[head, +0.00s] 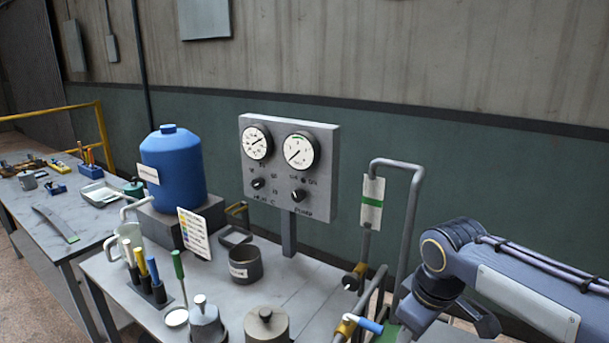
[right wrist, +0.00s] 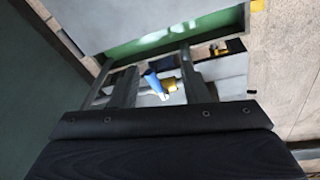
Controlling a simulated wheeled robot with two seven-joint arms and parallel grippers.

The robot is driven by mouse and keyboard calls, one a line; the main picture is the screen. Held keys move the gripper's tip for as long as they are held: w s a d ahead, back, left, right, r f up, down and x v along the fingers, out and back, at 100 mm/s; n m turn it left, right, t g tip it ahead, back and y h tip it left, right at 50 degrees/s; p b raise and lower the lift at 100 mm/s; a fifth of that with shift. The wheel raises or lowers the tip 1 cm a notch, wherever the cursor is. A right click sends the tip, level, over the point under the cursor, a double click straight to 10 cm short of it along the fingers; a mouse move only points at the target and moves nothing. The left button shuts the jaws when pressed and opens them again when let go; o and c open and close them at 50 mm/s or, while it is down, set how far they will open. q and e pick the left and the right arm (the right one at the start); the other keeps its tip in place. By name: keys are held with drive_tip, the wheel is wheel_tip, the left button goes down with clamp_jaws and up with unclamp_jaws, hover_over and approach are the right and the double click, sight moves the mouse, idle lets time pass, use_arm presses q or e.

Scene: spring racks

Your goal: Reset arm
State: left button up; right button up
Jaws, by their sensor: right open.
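My right arm comes in from the right in the head view, bent over the right end of the near table; its fingers do not show clearly there. In the right wrist view my right gripper (right wrist: 157,60) has its two dark fingers apart, with nothing held between them. A valve with a blue handle and yellow collar shows beyond and between the fingers (right wrist: 156,84). In the head view the blue handle (head: 370,326) is at the bottom, left of my arm. My left gripper is not in view.
A bent grey pipe (head: 412,215) rises close to my right arm. A blue tank (head: 175,170), dark pot (head: 245,265) and lidded pots (head: 266,325) stand to the left. Another table (head: 92,225) is at far left.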

drive_tip(key=s+f+m+t+y, duration=0.1)
drive_tip(key=s+f+m, duration=0.2)
drive_tip(key=s, duration=0.6)
drive_tip(key=s+f+m+t+y, duration=0.2)
drive_tip(key=s+m, duration=0.4)
drive_tip(key=s, duration=0.3)
drive_tip(key=shift+s+d+f+m, duration=0.25)
drive_tip(key=shift+d+f+m, duration=0.1)
drive_tip(key=shift+f, duration=0.15)
drive_tip(key=shift+s, duration=0.1)
